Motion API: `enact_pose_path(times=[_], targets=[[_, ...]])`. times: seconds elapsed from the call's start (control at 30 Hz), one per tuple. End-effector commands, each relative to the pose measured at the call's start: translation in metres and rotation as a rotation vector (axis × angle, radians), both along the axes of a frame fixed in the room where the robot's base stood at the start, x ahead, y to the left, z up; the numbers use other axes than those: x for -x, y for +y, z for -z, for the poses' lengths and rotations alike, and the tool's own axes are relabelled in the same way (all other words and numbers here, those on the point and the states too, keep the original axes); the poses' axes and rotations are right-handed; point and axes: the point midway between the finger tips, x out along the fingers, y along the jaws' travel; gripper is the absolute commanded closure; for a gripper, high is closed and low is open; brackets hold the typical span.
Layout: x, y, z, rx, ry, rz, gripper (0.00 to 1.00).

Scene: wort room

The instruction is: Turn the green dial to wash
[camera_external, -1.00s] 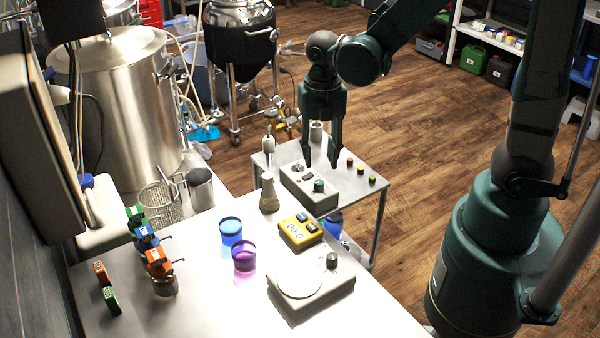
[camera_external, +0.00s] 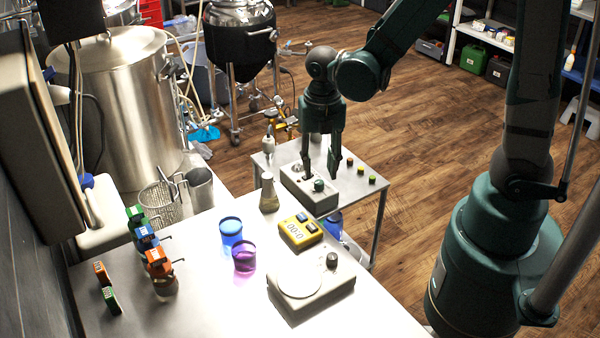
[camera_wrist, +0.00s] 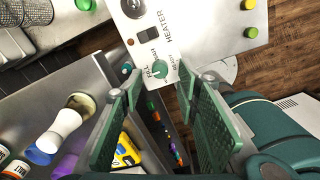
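The green dial (camera_external: 319,185) is a small round knob on a grey control box (camera_external: 316,202) standing at the edge of the metal side table. I cannot tell whether either finger touches the dial.
Coloured buttons (camera_external: 361,171) stand right of the box. A flask (camera_external: 268,193), a yellow timer (camera_external: 300,231), a scale (camera_external: 325,286) and blue and purple cups (camera_external: 231,230) are on the nearer bench. The floor right of the side table is clear.

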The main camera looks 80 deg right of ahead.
Motion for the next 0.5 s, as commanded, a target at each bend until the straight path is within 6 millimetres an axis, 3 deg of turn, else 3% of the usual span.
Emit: enact_pose_path(times=[0.2,0.5], targets=[[0.000,0.000,0.022,0.000,0.000,0.000,0.68],[0.000,0.000,0.039,0.000,0.000,0.000,0.68]])
